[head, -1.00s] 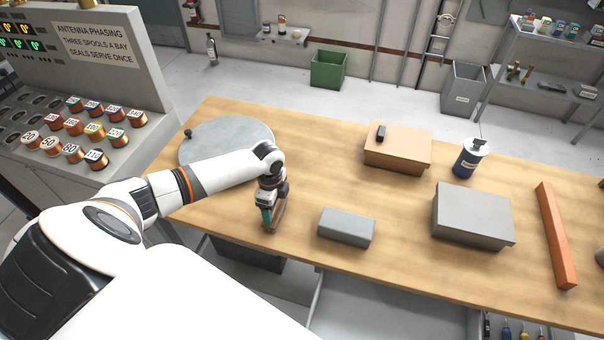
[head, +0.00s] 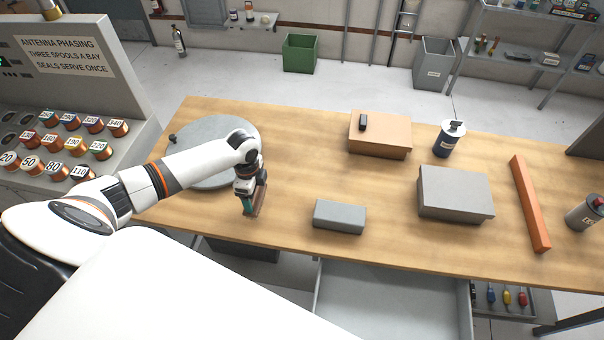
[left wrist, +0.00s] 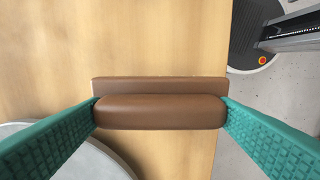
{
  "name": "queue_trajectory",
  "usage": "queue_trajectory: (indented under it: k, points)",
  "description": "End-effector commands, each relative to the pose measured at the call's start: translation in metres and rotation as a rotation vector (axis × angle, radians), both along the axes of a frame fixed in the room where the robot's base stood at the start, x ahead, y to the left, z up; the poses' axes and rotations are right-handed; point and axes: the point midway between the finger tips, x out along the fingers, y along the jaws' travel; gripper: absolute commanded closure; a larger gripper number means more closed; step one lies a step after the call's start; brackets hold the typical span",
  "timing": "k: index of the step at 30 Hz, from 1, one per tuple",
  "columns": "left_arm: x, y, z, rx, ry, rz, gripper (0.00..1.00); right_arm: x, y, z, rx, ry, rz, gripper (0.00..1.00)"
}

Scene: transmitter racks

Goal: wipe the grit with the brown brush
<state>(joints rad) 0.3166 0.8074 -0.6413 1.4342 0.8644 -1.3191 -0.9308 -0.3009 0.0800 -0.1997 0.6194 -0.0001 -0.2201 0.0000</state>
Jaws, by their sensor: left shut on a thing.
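The brown brush (left wrist: 160,112) is between the green fingers of my left gripper (head: 251,208), which is shut on it. In the left wrist view the gripper (left wrist: 160,118) grips the brush by its two ends, over the wooden tabletop. In the head view the brush (head: 260,203) is low at the table's near edge, right of the round grey plate; I cannot tell whether it touches the wood. I cannot make out any grit in these views. My right gripper is not in view.
The wooden table (head: 290,150) holds a round grey plate (head: 190,135), a small grey box (head: 339,216), a larger grey box (head: 455,193), a cardboard-coloured box (head: 380,136), a canister (head: 448,138) and an orange bar (head: 530,205). An open drawer (head: 390,300) juts out below the front edge.

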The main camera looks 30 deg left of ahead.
Motion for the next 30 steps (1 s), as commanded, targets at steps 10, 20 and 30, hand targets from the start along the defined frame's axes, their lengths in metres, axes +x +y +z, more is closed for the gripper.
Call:
queue_trajectory:
  k: [10,20,30]
  points:
    - [0.002,-0.003,0.033,-0.001,-0.001,0.005,0.37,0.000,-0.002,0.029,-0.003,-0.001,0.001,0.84]
    - [0.003,-0.003,0.036,0.000,-0.001,0.007,0.37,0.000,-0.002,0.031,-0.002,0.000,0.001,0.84]
    - [0.003,-0.004,0.036,0.000,-0.001,0.010,0.37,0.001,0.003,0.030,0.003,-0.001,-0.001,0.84]
